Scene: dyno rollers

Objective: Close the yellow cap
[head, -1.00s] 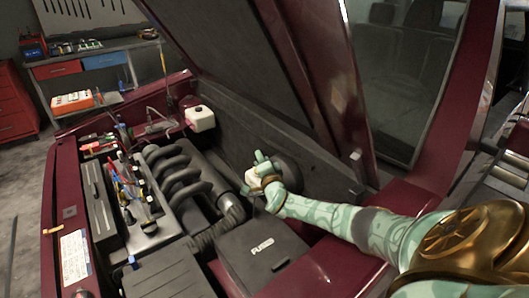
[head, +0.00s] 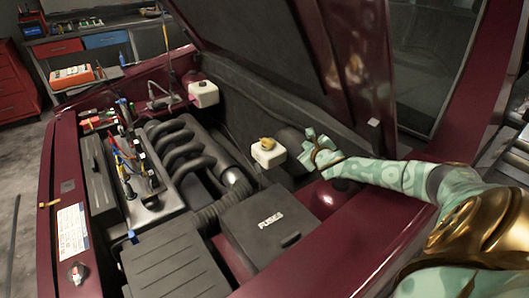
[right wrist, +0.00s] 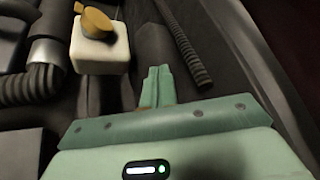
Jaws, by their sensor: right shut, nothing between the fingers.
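The yellow cap (head: 267,143) sits on top of a small white reservoir (head: 269,157) in the engine bay. In the right wrist view the cap (right wrist: 97,22) shows at the top left on the white reservoir (right wrist: 100,54). The cap looks turned or tilted there, and I cannot tell whether it is fully seated. My right gripper (head: 306,148) is just right of the reservoir, apart from it. In the right wrist view its fingers (right wrist: 158,84) are shut together with nothing between them. My left gripper is not in view.
A black fuse box (head: 268,225) lies in front of the reservoir. Ribbed black engine pipes (head: 185,150) are to its left. Another white reservoir (head: 203,93) stands farther back. The raised dark red hood (head: 355,75) and the fender (head: 320,240) bound the space on the right.

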